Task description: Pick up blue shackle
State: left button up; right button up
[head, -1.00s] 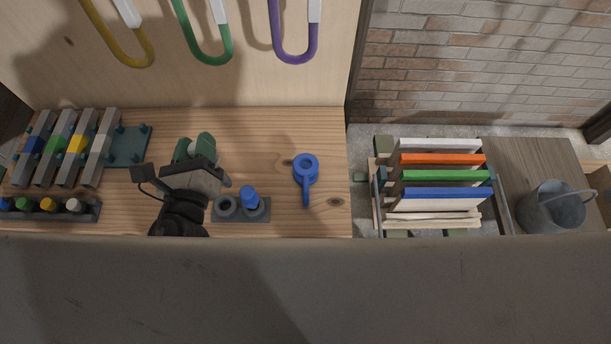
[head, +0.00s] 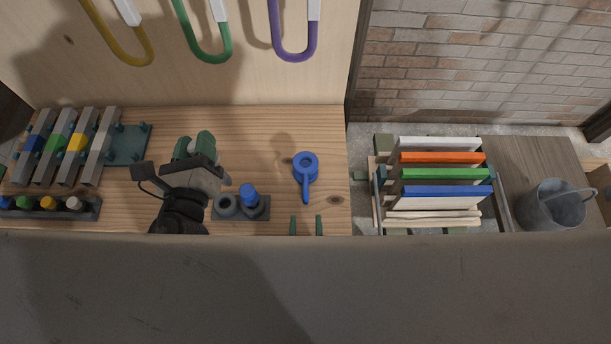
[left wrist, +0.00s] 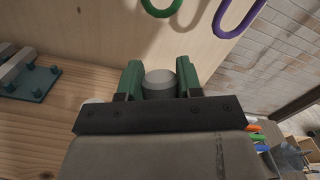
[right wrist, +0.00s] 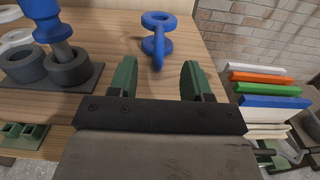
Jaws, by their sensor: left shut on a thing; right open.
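The blue shackle (head: 306,165), a blue piece with a round ring and a bar pointing toward me, is on the wooden bench right of centre. The right wrist view shows it (right wrist: 158,44) just beyond my right gripper (right wrist: 160,82). That gripper is open and empty; its fingertips (head: 305,226) show at the bench's front edge in the head view, short of the shackle. My left gripper (head: 195,149) is over the bench further left. In the left wrist view it is shut on a pale grey cylindrical thing (left wrist: 160,84), mostly hidden by the jaws.
A dark holder (head: 227,208) with a blue-topped peg (head: 249,198) stands left of the shackle. Yellow, green and purple U-shapes (head: 293,45) hang on the back wall. A rack of coloured boards (head: 442,175) and a bucket (head: 552,205) are right.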

aim_at(306, 191)
jog(key=w, duration=0.9)
jog(key=shift+w+f, duration=0.15)
jog(key=shift+w, duration=0.1)
jog(key=shift+s, duration=0.1)
jog(key=shift+c, duration=0.3)
jog(key=shift+c, duration=1.1)
grip_shut()
